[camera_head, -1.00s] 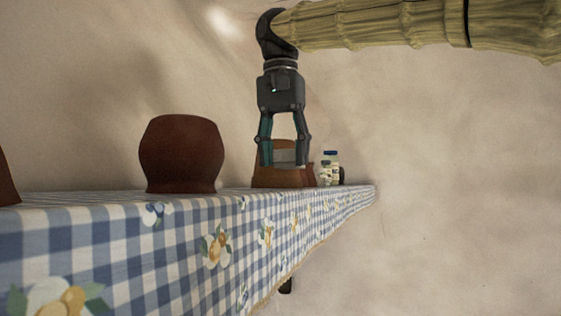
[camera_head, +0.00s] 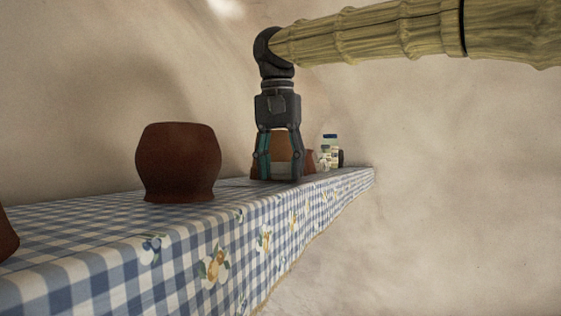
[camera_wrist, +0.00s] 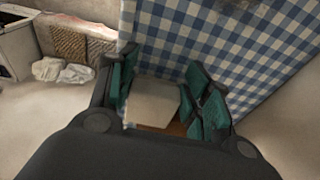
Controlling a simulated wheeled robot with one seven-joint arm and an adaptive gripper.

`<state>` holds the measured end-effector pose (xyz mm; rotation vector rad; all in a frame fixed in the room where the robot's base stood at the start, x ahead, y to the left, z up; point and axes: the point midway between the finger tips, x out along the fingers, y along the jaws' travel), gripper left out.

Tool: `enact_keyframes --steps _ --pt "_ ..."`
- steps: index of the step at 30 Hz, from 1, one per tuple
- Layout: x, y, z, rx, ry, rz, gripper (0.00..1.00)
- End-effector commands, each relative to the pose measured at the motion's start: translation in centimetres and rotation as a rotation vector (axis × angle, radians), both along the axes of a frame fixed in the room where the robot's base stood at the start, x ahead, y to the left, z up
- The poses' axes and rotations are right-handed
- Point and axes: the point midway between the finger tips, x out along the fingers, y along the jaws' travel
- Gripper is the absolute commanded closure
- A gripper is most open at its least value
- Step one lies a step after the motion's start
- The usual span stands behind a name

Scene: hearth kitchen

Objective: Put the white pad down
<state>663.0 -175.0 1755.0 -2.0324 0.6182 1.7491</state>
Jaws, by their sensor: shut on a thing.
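The white pad (camera_wrist: 155,102) is between the green-padded fingers of my gripper (camera_wrist: 161,92) in the wrist view. In the head view the pad shows as a small pale grey block (camera_head: 280,169) between the fingertips of my gripper (camera_head: 280,174). The gripper is shut on it and points straight down. The fingertips are close to the top of the checked cloth (camera_head: 235,198). I cannot tell whether the pad touches the cloth. Part of the pad is hidden by the fingers and the gripper body.
A dark red-brown pot (camera_head: 179,162) stands left of the gripper. Part of another (camera_head: 6,238) shows at the left edge. A brown object (camera_head: 281,146) stands behind the fingers. Small bottles (camera_head: 330,152) stand farther back. The cloth-covered surface ends at its right edge.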

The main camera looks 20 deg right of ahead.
Motion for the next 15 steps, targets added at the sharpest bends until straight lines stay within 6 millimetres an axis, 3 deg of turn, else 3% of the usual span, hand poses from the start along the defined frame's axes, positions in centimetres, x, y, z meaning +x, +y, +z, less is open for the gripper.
enact_keyframes --steps 14,15 --pt "-0.04 0.06 -0.64 -0.002 0.0 0.001 0.73" --pt "-0.03 0.06 -0.59 0.0 0.0 0.001 0.45"
